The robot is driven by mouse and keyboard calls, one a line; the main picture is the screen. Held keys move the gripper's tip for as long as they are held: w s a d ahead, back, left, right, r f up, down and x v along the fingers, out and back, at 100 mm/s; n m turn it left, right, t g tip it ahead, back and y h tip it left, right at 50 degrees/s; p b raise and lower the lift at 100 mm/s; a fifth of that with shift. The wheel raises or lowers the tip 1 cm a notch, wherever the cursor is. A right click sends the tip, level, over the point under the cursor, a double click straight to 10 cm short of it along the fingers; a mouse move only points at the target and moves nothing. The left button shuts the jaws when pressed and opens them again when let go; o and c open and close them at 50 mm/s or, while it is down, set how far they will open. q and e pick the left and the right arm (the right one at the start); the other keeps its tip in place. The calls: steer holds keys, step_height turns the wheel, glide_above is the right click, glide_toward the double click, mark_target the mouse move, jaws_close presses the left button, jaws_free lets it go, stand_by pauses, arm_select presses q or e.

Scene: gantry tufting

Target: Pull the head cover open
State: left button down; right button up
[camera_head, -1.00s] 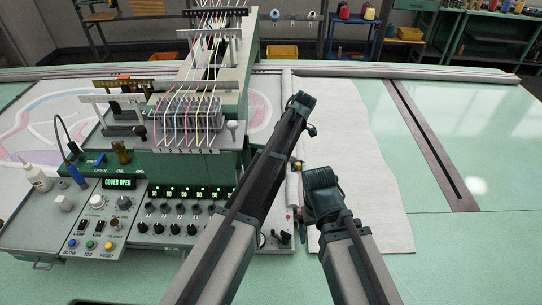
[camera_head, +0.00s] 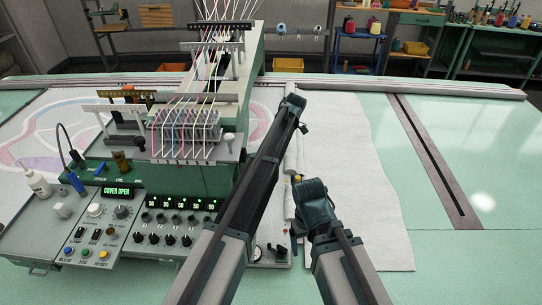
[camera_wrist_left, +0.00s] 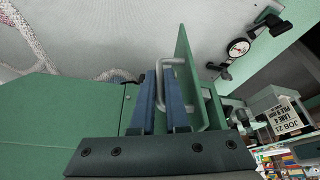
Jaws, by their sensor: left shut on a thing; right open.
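The tufting machine's head (camera_head: 190,178) is green, with a control panel in front whose display (camera_head: 117,192) reads "COVER OPEN". In the left wrist view a thin green cover panel (camera_wrist_left: 186,48) stands edge-on and bears a pale U-shaped handle (camera_wrist_left: 203,95). My left gripper (camera_wrist_left: 160,85) has its two blue fingers shut on one leg of this handle. In the head view the left gripper is hidden behind its own arm, beside the machine head. My right arm is bent at the right; its gripper (camera_head: 296,234) is open, small and partly hidden, low beside the panel's right end.
White, pink and other threads (camera_head: 188,130) run down over the head. A white cloth (camera_head: 360,190) lies right of the arms, then a dark slotted rail (camera_head: 432,155). A white bottle (camera_head: 38,184) stands at the left. A round gauge (camera_wrist_left: 239,47) shows in the wrist view.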

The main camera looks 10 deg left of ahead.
arm_select(q)
steer(key=shift+s+a, duration=0.2)
steer(key=shift+a, duration=0.1)
steer(key=c, duration=0.9)
jaws_free()
steer(key=shift+w+r, duration=0.1)
steer(key=shift+w+d+r+p, duration=0.1)
steer(key=shift+w+r+p, duration=0.05)
steer(key=shift+r+p, duration=0.4)
steer(key=p+v, duration=0.3)
steer(key=v, duration=0.1)
steer(key=p+v, duration=0.8)
steer(key=shift+d+r, duration=0.15)
steer(key=shift+d, duration=0.25)
